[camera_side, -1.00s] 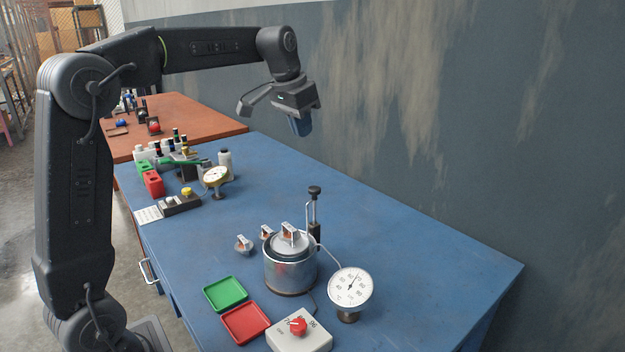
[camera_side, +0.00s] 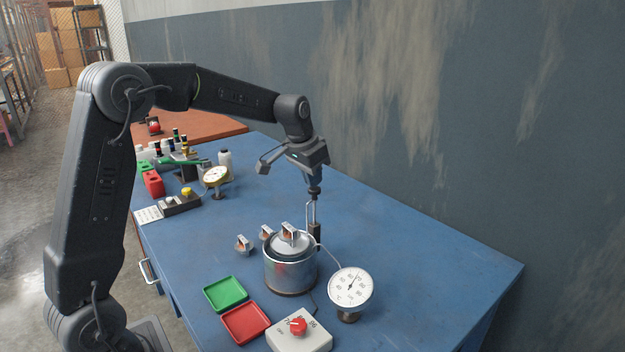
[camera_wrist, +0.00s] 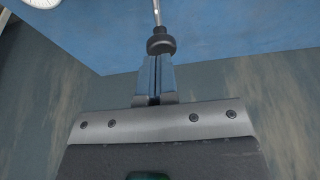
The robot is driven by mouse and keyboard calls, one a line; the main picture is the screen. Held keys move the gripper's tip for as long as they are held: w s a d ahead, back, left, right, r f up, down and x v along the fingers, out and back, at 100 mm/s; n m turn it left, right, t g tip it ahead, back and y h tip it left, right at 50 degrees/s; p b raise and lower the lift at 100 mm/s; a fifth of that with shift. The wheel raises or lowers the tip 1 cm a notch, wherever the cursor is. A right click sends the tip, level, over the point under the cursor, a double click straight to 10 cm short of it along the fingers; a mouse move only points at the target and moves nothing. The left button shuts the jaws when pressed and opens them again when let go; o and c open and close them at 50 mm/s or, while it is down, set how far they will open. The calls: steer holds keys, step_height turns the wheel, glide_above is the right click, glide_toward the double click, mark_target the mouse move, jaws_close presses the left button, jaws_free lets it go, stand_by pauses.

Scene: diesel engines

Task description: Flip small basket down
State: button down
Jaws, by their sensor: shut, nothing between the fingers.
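Nothing in view is plainly a basket. An upright metal rod with a black knob (camera_side: 314,191) stands beside the metal pot (camera_side: 290,270), on its far right side. My gripper (camera_side: 314,181) is shut and empty, pointing down just above this knob. In the wrist view the closed blue fingers (camera_wrist: 156,66) end close to the black knob (camera_wrist: 161,43), and the thin rod runs on beyond it. I cannot tell whether the fingers touch the knob. The lower part of the rod's mount is partly hidden behind the pot.
A white dial gauge (camera_side: 350,287) and a control box with a red knob (camera_side: 298,326) stand near the pot. Green (camera_side: 226,293) and red (camera_side: 245,322) trays lie at the front left. Bottles and instruments crowd the far left. The right of the blue table (camera_side: 430,255) is clear.

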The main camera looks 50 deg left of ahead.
steer(key=shift+f, duration=0.4)
step_height(320, 180, down, 7)
steer(key=shift+r, duration=0.15)
stand_by(0.4)
steer(key=shift+r, duration=0.4)
steer(key=v, duration=1.3)
steer(key=shift+w+r, duration=0.3)
steer(key=shift+r, duration=0.2)
